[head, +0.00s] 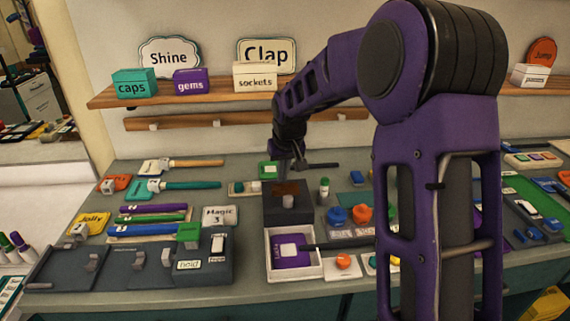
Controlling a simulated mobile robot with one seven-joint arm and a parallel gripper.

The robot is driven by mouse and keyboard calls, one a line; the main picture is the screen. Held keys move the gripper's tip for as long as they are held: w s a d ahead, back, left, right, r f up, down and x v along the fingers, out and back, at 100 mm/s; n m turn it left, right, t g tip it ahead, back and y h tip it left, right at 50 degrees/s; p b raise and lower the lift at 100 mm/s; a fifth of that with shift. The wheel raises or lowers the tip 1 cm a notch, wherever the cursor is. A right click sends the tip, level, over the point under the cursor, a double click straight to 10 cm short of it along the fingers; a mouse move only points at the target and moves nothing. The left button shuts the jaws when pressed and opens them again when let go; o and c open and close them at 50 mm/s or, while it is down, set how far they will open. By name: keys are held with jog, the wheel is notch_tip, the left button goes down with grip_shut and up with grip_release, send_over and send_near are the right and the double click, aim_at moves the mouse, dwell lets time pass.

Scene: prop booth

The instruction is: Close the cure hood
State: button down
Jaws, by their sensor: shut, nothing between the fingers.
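A dark grey box-shaped unit (274,217) with a brown panel in its upper part stands near the middle of the bench. It looks like the cure hood, though no label on it can be read. A small grey block shows at its front. How far the hood is open cannot be told from this view. My gripper (297,168) is shut and empty, just above and behind the unit's top. It is small and partly lost against my dark wrist; whether it touches the hood cannot be told.
A white tray (318,267) with a purple piece stands right in front of the unit. Blue (337,215) and orange knobs lie to the right. A wooden shelf (215,93) crosses the wall behind.

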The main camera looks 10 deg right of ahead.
aim_at(283, 194)
jog(key=shift+x, duration=1.2)
jog(key=shift+s+f, duration=0.1)
jog(key=shift+f, duration=0.2)
jog(key=shift+s+d+r, duration=0.1)
jog(key=shift+s, duration=0.5)
jog(key=shift+s+d+r, duration=0.1)
jog(key=shift+s, duration=0.5)
jog(key=shift+s+d+f, duration=0.1)
jog(key=shift+s+f, duration=0.05)
jog(key=shift+s, duration=0.4)
